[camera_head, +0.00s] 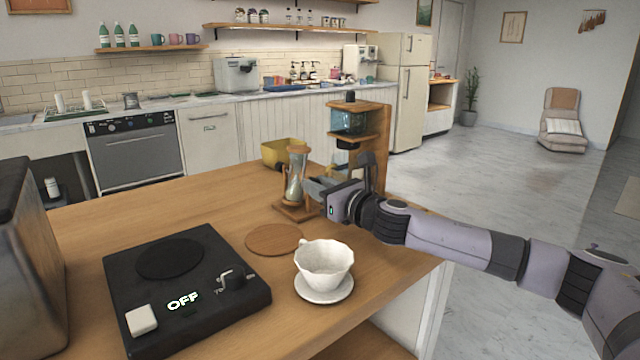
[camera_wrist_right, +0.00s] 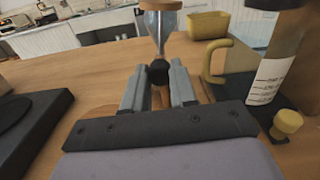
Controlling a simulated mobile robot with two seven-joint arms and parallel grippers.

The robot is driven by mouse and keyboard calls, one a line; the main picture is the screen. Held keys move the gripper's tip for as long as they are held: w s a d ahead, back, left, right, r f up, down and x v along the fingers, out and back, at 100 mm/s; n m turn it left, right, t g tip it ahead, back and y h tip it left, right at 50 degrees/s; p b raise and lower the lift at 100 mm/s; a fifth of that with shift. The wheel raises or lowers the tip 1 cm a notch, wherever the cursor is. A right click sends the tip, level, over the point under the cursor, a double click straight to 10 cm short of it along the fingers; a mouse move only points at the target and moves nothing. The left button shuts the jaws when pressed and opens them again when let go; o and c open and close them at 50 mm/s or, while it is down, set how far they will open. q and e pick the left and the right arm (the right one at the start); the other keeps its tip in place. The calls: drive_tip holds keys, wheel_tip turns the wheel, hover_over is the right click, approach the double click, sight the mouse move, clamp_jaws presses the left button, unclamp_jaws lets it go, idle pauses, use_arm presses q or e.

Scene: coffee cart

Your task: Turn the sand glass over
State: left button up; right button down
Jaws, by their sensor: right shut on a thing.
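The sand glass (camera_head: 296,178) stands upright at the far right part of the wooden counter, with a wooden top cap and clear glass bulb. It sits in or on a small wooden stand (camera_head: 297,212). In the right wrist view the sand glass (camera_wrist_right: 159,30) rises beyond my fingers, with a dark narrow part (camera_wrist_right: 158,72) between them. My right gripper (camera_head: 312,186) reaches in from the right and is shut on the sand glass; it also shows in the wrist view (camera_wrist_right: 158,90). The lower part of the glass is hidden in the wrist view. My left gripper is not in view.
A white cup (camera_head: 324,262) on a saucer (camera_head: 324,293), a round wooden coaster (camera_head: 273,239) and a black hot plate (camera_head: 185,285) reading OFF stand nearer. A yellow container (camera_head: 283,152) and a wooden coffee stand (camera_head: 374,150) are close behind the gripper.

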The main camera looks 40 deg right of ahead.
drive_tip(key=m+p, duration=0.2)
drive_tip(key=m, duration=0.2)
drive_tip(key=shift+r+m, duration=0.1)
drive_tip(key=shift+m, duration=0.2)
drive_tip(key=m+p, duration=0.1)
drive_tip(key=m, duration=0.1)
drive_tip(key=shift+m, duration=0.3)
drive_tip(key=m+p, duration=0.1)
drive_tip(key=m, duration=0.1)
drive_tip(key=shift+m, duration=0.4)
drive_tip(key=m+p, duration=0.2)
drive_tip(key=m, duration=0.1)
drive_tip(key=shift+m, duration=0.4)
drive_tip(key=m+p, duration=0.2)
drive_tip(key=m, duration=0.2)
drive_tip(key=shift+p, duration=0.3)
drive_tip(key=m+p, duration=0.2)
drive_tip(key=m, duration=0.2)
use_arm(q)
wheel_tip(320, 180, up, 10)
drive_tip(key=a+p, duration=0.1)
drive_tip(key=p, duration=0.1)
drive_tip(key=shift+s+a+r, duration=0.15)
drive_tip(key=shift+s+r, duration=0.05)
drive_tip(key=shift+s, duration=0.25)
use_arm(e)
drive_tip(key=shift+m, duration=1.8)
